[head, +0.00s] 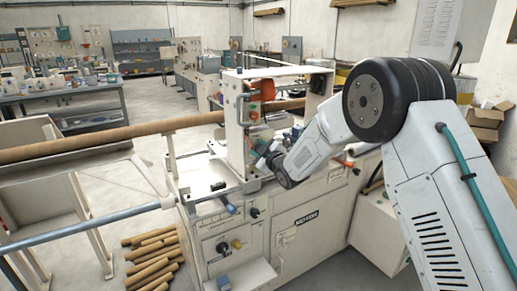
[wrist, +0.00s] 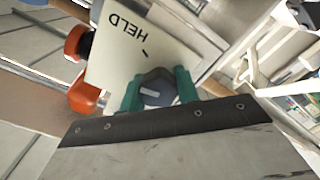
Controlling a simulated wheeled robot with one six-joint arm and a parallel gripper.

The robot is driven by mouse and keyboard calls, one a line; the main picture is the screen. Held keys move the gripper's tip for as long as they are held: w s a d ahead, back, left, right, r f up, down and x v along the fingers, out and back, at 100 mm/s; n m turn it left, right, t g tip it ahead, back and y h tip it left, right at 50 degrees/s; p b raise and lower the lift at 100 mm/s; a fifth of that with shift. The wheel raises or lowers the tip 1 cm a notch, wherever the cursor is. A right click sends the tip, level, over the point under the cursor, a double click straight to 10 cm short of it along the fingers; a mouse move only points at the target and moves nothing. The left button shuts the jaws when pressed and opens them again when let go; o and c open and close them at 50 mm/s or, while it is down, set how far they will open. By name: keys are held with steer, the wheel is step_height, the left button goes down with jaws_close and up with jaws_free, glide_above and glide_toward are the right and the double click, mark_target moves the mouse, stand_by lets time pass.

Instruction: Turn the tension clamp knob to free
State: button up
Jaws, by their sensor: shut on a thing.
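The tension clamp knob (wrist: 154,88) is a dark grey knob with a light mark on its face, in the middle of the wrist view. It sits in front of a cream label plate (wrist: 118,62) that reads HELD, upside down, with a short dark tick beside the word. My gripper (wrist: 157,84) has its teal fingers on both sides of the knob, shut on it. In the head view my gripper (head: 264,152) is at the winder's upright frame (head: 233,130), and the knob is too small to make out there. No word "free" is readable.
The winder cabinet (head: 296,232) stands below my arm. A long brown tube (head: 110,138) runs leftward from the frame. Orange round parts (wrist: 84,94) lie close beside the label plate. Loose cardboard tubes (head: 153,258) lie on the floor, and open floor shows behind the machine.

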steer(key=n, duration=0.4)
steer(key=shift+n, duration=0.3)
steer(key=n, duration=0.3)
steer(key=shift+f+n, duration=0.15)
steer(key=shift+n, duration=0.15)
steer(key=n, duration=0.4)
steer(key=shift+f, duration=0.1)
steer(key=shift+n, duration=1.8)
steer(key=shift+f+n, duration=0.1)
steer(key=shift+n, duration=0.2)
steer(key=o, duration=1)
